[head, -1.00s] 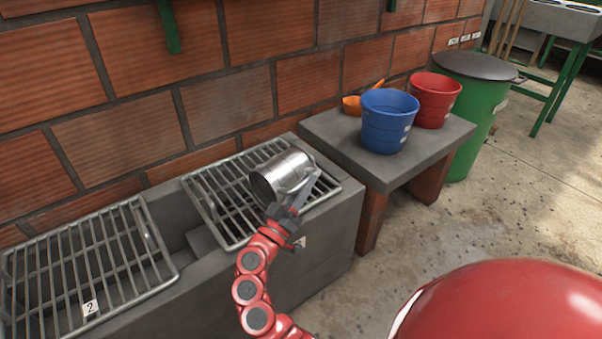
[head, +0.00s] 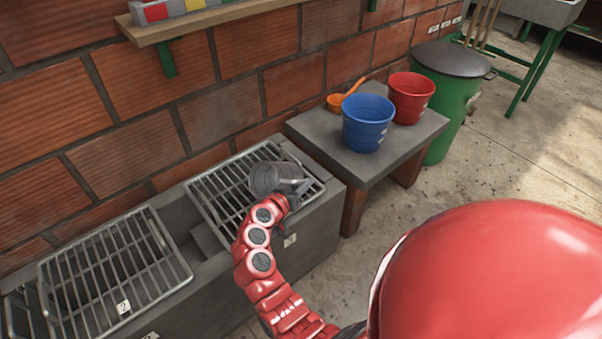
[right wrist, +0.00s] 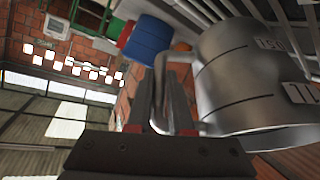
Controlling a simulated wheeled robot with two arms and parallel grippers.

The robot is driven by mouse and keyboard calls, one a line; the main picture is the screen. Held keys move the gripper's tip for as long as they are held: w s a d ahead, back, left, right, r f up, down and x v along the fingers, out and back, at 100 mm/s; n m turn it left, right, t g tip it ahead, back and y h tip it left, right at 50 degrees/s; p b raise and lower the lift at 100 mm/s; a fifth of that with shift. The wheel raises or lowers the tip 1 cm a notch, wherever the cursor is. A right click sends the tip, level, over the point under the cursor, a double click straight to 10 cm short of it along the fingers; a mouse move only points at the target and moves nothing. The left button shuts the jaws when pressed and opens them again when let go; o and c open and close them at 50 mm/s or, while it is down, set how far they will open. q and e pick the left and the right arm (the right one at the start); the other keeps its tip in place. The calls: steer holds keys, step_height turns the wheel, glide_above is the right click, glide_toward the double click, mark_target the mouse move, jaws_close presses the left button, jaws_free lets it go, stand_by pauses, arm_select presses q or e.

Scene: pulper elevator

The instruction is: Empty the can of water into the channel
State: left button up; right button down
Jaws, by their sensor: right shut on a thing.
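A metal can (head: 272,178) with a side handle is over the right grate (head: 225,208) of the grey concrete channel (head: 310,225). My right gripper (head: 290,190) is shut on its handle. In the right wrist view the can (right wrist: 240,85) fills the right side, with the handle (right wrist: 160,80) between the fingers (right wrist: 172,95). The can is tipped well off upright, its darker end toward the left in the head view. I cannot see water in it or running from it. My left gripper is out of view.
A left grate (head: 115,265) covers the channel's other part, with a gap between grates. A grey table (head: 330,145) beside the channel holds a blue bucket (head: 367,125), a red bucket (head: 411,98) and an orange scoop (head: 342,97). A green bin (head: 455,110) stands beyond. A shelf (head: 200,22) hangs above.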

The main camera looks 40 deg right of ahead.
steer(key=y+p, duration=0.1)
steer(key=p, duration=0.1)
steer(key=d+r+g+y+p, duration=0.1)
steer(key=p, duration=0.1)
steer(key=shift+y, duration=0.3)
steer(key=f+y+p, duration=0.1)
steer(key=f+g+y+p, duration=0.1)
steer(key=y+p, duration=0.1)
steer(key=shift+a+f+m, duration=0.1)
steer(key=shift+a+m, duration=0.1)
steer(key=shift+m, duration=0.1)
steer(key=shift+a+f+y+p, duration=0.2)
steer(key=shift+f+y+p, duration=0.1)
steer(key=shift+f+y, duration=0.45)
steer(key=r+y+p, duration=0.2)
steer(key=r, duration=0.1)
steer(key=shift+a+r+g+p, duration=0.25)
steer(key=shift+a+g+p, duration=0.1)
steer(key=shift+a+g, duration=0.05)
steer(key=shift+s+a+r+y, duration=0.1)
steer(key=shift+r+y, duration=0.1)
steer(key=shift+y, duration=0.05)
steer(key=shift+a, duration=0.15)
